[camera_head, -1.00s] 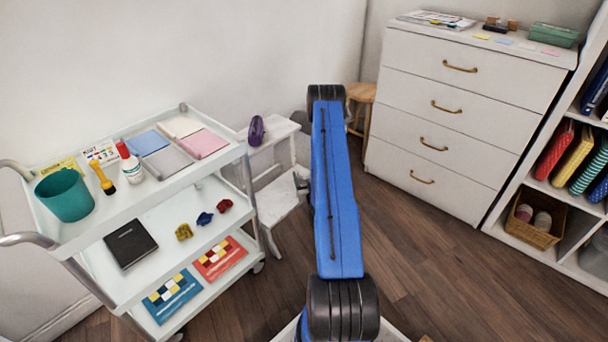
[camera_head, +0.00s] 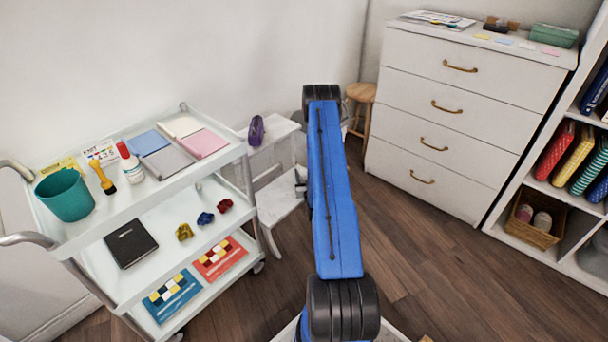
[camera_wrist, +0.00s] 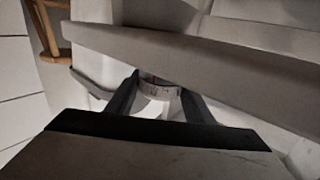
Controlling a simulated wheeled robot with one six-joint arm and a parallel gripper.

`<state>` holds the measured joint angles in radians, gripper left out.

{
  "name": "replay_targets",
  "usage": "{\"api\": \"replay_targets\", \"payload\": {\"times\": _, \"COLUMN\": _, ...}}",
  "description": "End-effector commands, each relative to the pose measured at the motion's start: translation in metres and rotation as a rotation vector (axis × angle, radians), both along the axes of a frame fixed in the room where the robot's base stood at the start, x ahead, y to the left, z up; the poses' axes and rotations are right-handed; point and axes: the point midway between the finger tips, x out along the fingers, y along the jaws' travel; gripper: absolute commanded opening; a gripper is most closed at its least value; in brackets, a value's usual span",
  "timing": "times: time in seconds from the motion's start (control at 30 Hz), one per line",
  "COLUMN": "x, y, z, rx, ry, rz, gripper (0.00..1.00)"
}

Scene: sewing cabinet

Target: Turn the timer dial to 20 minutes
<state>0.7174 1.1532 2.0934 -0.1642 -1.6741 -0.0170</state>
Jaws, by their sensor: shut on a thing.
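A small white dial (camera_wrist: 158,92) with dark marks and a red mark shows in the wrist view. It sits between the two dark fingers of my gripper (camera_wrist: 160,88), which is shut on it. The marks are too small to read, so I cannot tell the setting. Part of the dial is hidden behind the fingers and the broad dark gripper body. In the head view my blue arm hides the dial and most of my gripper, beside the white step stool (camera_head: 277,207).
A white cart (camera_head: 219,165) with several craft items stands at left. A purple object (camera_head: 256,131) rests on the stool's top. A wooden stool (camera_head: 361,92) and a white dresser (camera_head: 455,105) stand behind. A pale ledge (camera_wrist: 215,60) crosses close above the fingers.

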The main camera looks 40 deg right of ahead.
Motion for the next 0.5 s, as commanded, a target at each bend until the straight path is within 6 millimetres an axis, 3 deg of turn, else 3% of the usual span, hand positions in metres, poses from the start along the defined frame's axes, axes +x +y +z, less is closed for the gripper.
{"api": "replay_targets", "payload": {"times": 0.3, "x": 0.0019, "y": 0.0023, "z": -0.0003, "rx": 0.001, "ry": 0.001, "rz": -0.165, "gripper": 0.25}}
{"api": "replay_targets", "payload": {"times": 0.5, "x": 0.0002, "y": 0.0002, "z": -0.0004, "rx": 0.001, "ry": 0.001, "rz": -0.161, "gripper": 0.25}}
